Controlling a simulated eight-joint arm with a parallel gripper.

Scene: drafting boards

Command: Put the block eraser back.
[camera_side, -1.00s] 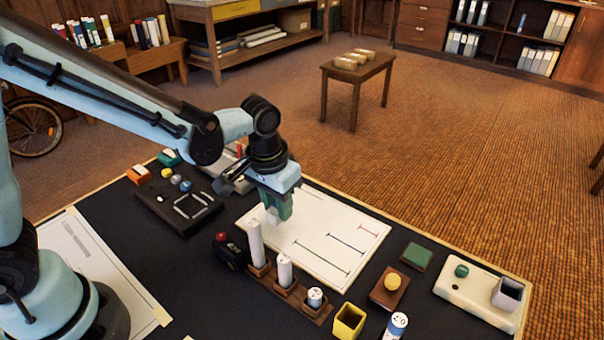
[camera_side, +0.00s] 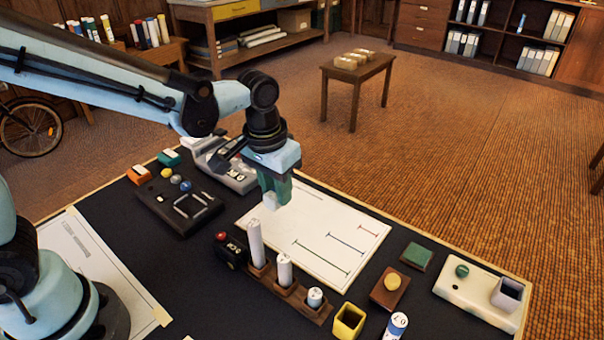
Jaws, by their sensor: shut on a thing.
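My gripper (camera_side: 277,190) points down above the white drawing sheet (camera_side: 350,228) in the middle of the board. Its jaws are shut on a small pale block (camera_side: 271,201), which looks like the block eraser. The fingers hide most of it. It appears to be held above the sheet, behind the tall white cylinder in the wooden rack. I cannot tell the exact gap.
A dark tray (camera_side: 163,220) with a square outline and a grey device (camera_side: 243,181) lie left of my gripper. A wooden rack (camera_side: 262,276) with white cylinders and a black device with a red button (camera_side: 231,255) stand in front. A yellow cup (camera_side: 348,322) is at front right.

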